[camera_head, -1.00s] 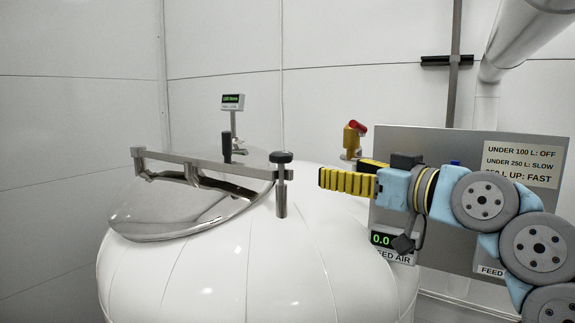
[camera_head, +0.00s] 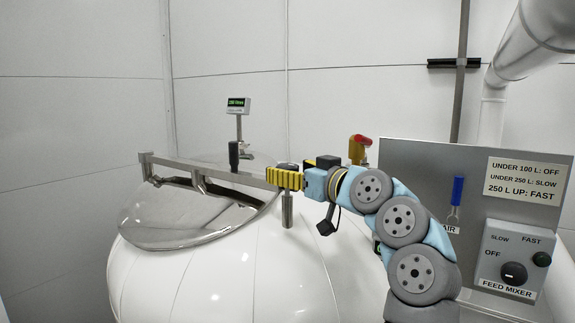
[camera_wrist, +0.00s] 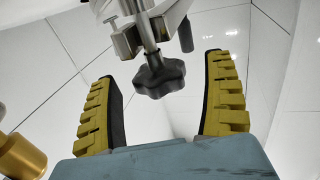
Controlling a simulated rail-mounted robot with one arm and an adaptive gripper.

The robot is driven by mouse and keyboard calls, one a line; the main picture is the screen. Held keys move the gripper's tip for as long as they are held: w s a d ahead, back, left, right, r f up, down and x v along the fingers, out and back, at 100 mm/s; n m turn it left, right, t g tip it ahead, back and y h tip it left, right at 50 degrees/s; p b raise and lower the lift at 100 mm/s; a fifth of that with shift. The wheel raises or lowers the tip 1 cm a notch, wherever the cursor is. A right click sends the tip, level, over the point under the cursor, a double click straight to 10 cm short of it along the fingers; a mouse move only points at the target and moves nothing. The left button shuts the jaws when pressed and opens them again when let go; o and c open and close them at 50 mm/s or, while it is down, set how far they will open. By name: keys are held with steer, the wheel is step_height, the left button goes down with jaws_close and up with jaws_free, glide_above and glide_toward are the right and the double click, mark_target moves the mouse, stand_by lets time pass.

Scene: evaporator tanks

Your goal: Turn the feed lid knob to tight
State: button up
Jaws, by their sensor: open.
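The feed lid knob is a dark lobed star knob (camera_wrist: 160,76) on a metal stem; in the wrist view it lies between and just beyond my spread yellow fingers. In the head view the knob (camera_head: 288,166) is mostly hidden behind my gripper (camera_head: 285,178), and its metal stem shows below. My gripper (camera_wrist: 162,110) is open, with its fingers on either side of the knob's line and no visible contact. The shiny domed lid (camera_head: 185,220) lies shut on the white tank (camera_head: 230,285), with a metal bar (camera_head: 215,172) across it.
A grey panel (camera_head: 420,165) stands at the right with a feed mixer dial (camera_head: 513,273) and a blue-handled valve (camera_head: 457,192). A red-topped brass fitting (camera_head: 359,148) stands behind my arm. A small display (camera_head: 238,105) stands behind the lid.

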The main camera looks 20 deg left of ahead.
steer(key=shift+w+a, duration=0.3)
steer(key=shift+a, duration=0.25)
steer(key=c, duration=1.2)
